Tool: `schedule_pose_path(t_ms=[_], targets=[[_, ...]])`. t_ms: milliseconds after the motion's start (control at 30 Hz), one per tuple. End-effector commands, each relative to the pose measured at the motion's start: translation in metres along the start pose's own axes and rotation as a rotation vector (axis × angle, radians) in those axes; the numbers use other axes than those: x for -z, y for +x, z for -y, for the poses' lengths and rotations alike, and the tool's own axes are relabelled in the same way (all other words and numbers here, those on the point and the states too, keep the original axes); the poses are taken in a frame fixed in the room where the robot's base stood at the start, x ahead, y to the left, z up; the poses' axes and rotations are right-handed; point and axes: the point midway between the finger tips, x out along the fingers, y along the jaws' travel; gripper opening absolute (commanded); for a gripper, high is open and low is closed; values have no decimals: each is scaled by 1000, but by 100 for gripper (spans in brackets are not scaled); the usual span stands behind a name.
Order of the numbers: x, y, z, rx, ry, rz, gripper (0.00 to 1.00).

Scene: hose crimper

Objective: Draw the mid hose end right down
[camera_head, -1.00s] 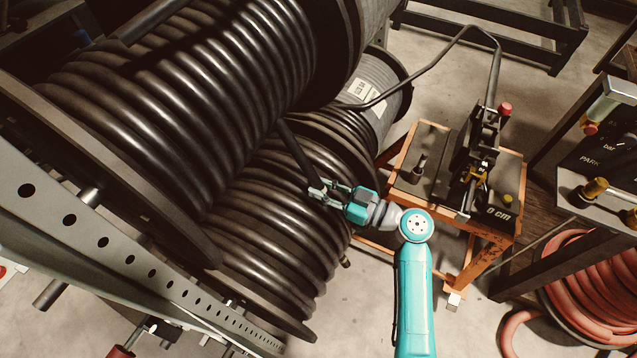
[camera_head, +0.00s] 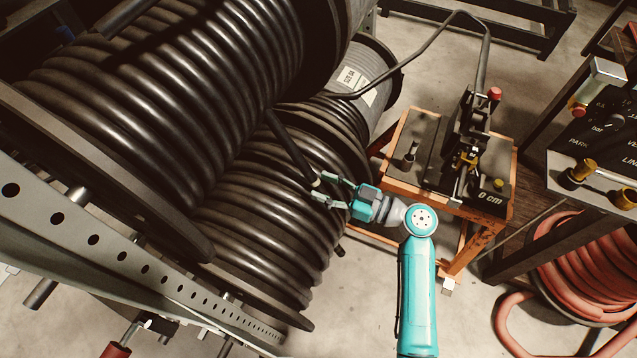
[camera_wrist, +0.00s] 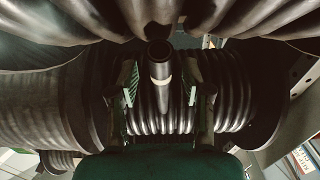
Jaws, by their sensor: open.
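A dark hose end (camera_head: 291,150) hangs down at a slant from the upper big reel, in front of the lower reel. It has a pale band near its tip. My gripper (camera_head: 322,190) is open at this tip. In the wrist view the hose end (camera_wrist: 161,68) shows its round open mouth and pale band. It stands between the spread fingers of my gripper (camera_wrist: 160,84), with a visible gap on both sides. In the head view the fingers partly cover the tip.
Big black hose reels (camera_head: 170,85) fill the left, above a perforated grey rail (camera_head: 125,262). An orange-framed cart (camera_head: 448,180) with a crimper and a "0 cm" block stands right of my gripper. Red coiled hose (camera_head: 590,265) lies at the right. Some floor is clear below the cart.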

Motion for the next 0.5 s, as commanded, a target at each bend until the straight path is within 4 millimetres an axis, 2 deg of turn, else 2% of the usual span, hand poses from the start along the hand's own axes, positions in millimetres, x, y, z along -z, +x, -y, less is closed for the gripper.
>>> schedule_pose_path(t_ms=[300,500], targets=[[0,-63,-1,-4,0,-1,49],[0,-88,0,-2,1,-1,49]])
